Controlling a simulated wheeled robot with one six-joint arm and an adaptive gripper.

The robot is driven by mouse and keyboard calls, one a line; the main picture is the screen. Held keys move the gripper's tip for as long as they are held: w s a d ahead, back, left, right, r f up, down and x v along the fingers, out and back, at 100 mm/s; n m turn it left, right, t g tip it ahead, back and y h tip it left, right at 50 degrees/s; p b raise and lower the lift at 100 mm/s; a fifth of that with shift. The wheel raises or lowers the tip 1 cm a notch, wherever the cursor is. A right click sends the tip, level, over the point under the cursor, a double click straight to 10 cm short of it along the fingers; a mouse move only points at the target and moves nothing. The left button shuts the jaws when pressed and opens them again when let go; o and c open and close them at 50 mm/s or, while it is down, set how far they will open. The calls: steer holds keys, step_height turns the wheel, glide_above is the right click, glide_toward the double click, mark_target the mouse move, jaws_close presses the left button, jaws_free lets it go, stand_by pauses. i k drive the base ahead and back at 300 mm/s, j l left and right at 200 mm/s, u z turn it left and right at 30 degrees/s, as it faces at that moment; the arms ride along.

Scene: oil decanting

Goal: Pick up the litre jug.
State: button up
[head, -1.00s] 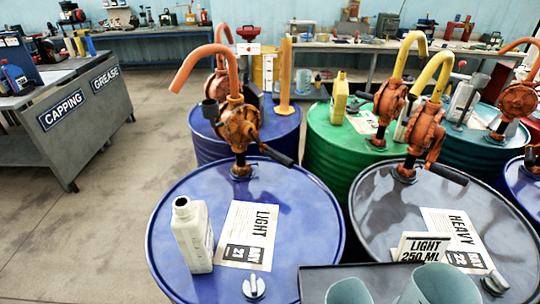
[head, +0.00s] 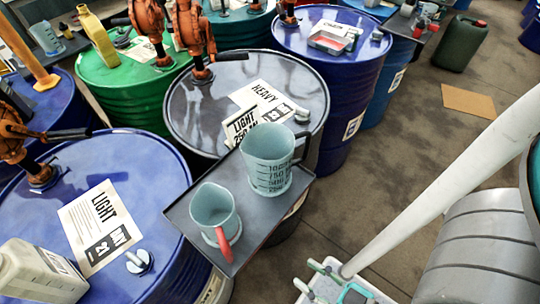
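The litre jug (head: 267,165) is the larger of two translucent blue-grey measuring jugs in the head view. It stands upright on a dark tray (head: 262,224), with a dark handle on its right and black scale marks down its front. The smaller jug (head: 213,212), with a red handle, stands to its left and nearer on the same tray. Both look empty. A card reading LIGHT 250 ML (head: 240,127) stands behind the litre jug, its lower part hidden. My gripper is not in view.
A blue LIGHT drum (head: 150,163) with a white bottle (head: 40,274) is at left. A dark HEAVY drum (head: 300,85) is behind the tray. A pale slanting tube (head: 440,190) crosses the right side. Open floor (head: 400,150) lies right of the drums.

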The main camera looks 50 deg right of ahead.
mark_target(268, 150)
steer(key=j+z, duration=0.15)
steer(key=z, duration=1.8)
steer(key=k+z, duration=0.3)
steer(key=k, duration=0.65)
steer(key=j, duration=0.05)
